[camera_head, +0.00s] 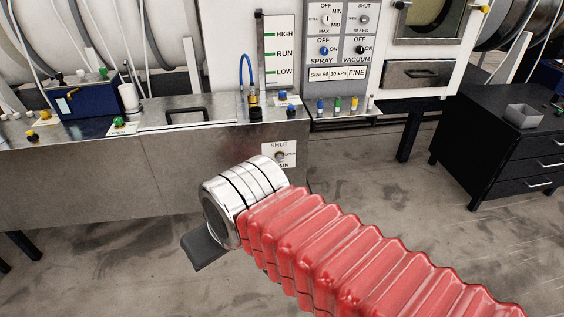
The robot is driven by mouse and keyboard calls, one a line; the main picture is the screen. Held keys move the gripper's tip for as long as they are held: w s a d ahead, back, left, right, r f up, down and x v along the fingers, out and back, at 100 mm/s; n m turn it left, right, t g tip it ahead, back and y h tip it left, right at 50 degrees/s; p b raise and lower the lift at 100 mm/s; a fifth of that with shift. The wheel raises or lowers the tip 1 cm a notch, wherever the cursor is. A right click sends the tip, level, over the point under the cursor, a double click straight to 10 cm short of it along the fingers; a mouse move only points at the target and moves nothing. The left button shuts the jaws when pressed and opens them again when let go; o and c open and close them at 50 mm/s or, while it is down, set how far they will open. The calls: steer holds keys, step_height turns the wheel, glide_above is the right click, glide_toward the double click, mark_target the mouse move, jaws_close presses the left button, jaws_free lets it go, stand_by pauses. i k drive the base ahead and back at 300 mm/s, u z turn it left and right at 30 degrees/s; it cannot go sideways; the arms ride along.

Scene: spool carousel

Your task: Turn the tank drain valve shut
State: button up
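The tank drain valve (280,157) is a small grey round knob on a white label plate, on the front of the steel tank (200,165). The plate reads SHUT above the knob and OPEN beside it; the lower word is partly hidden by my arm. Which way the knob points is too small to tell. My arm, in a red bellows sleeve with a silver wrist, crosses in front, just below the plate. My gripper (204,248) shows only as a dark grey piece past the wrist, left of and below the valve in the picture. Its fingertips and opening are hidden.
A control panel (341,45) with SPRAY and VACUUM knobs stands behind, with small coloured fittings on the ledge below. A blue box (85,97) and loose fittings sit on the tank top. A black drawer cabinet (500,145) stands at right. The floor between is clear.

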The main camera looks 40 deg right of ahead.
mark_target(280, 157)
steer(key=u, duration=0.05)
steer(key=i, duration=1)
steer(key=z, duration=0.05)
